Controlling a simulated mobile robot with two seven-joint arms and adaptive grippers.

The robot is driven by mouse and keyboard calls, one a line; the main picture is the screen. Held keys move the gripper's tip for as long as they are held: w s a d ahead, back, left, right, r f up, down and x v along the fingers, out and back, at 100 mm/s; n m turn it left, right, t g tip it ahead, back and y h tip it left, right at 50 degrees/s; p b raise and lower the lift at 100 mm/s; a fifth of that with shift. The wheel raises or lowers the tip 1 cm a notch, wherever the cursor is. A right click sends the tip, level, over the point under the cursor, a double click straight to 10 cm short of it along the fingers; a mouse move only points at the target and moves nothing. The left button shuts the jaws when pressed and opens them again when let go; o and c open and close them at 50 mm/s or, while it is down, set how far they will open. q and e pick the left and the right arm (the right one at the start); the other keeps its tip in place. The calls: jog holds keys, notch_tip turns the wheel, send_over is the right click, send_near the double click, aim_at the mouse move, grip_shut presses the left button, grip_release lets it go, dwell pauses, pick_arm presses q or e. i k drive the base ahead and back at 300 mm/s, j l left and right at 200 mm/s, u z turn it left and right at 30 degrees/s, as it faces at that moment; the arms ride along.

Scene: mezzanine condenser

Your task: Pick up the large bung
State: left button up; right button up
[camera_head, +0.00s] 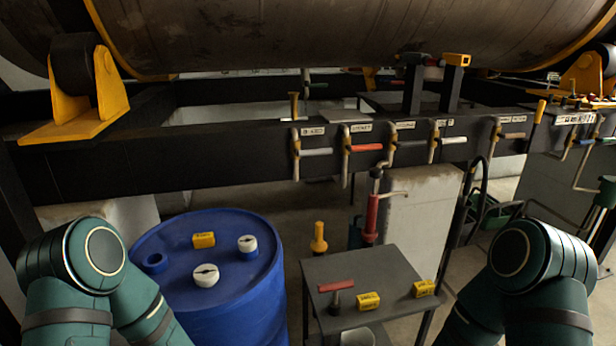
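A blue drum (222,308) stands at the lower left, its round top in plain view. A white round bung with a dark slot across it (206,276) lies on the drum top near the front. A second white bung (248,244), which looks a little smaller, is further back to the right, on or over a blue fitting. An open blue ring-shaped fitting (154,262) is at the left of the drum top. Only bent parts of my two arms show, at the lower left and lower right. Neither gripper is in view.
A yellow box (203,240) sits on the drum top behind the bungs. A small grey table (352,268) to the right holds a red-handled tool (336,288) and two yellow boxes (368,301). A dark beam (230,150) with valve handles crosses behind, below a large tank (300,35).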

aim_at(205, 276)
jog(key=u, duration=0.75)
